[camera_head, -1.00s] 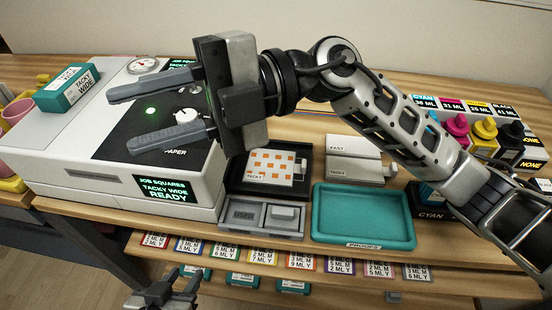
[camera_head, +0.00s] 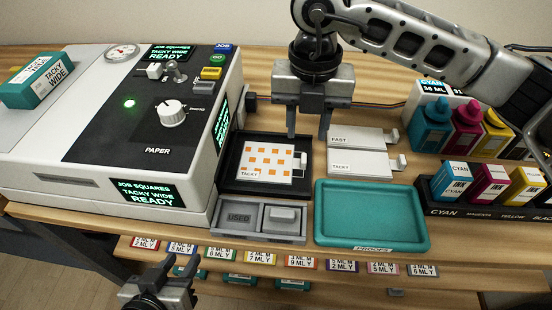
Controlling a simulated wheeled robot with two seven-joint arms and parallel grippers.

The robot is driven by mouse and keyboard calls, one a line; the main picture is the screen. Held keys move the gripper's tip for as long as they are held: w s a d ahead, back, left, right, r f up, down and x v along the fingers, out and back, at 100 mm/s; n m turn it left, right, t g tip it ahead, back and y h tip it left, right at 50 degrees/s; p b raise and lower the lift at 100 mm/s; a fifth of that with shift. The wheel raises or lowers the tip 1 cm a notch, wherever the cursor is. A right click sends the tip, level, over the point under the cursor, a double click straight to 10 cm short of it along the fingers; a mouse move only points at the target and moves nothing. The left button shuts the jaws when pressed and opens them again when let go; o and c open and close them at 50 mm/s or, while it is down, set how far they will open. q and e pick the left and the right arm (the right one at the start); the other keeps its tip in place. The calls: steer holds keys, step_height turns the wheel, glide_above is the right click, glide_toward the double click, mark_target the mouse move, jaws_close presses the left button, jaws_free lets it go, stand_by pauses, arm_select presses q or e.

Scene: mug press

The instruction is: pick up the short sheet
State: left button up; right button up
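A white sheet with orange squares, marked TACKY (camera_head: 265,161), lies in the black tray (camera_head: 229,172); a small light tab shows at its right edge. Two plain white sheets lie to the right of that tray: one marked FAST (camera_head: 358,138) at the back and one marked TACKY (camera_head: 362,164) in front, each with a tab at its right end. No label reads "short". My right gripper (camera_head: 308,136) points down, open and empty, beside the back right of the black tray and left of the FAST sheet. My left gripper (camera_head: 178,268) is open and empty at the bottom left.
The large white press (camera_head: 90,140) with lit READY screens fills the left. A teal tray (camera_head: 372,218) and a grey USED tray (camera_head: 238,218) stand in front. Ink bottles (camera_head: 433,125) and cartridges (camera_head: 490,182) crowd the right.

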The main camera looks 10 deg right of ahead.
mark_target(304, 158)
steer(key=shift+w+f, duration=0.15)
steer(key=shift+f, duration=3.45)
jaws_close()
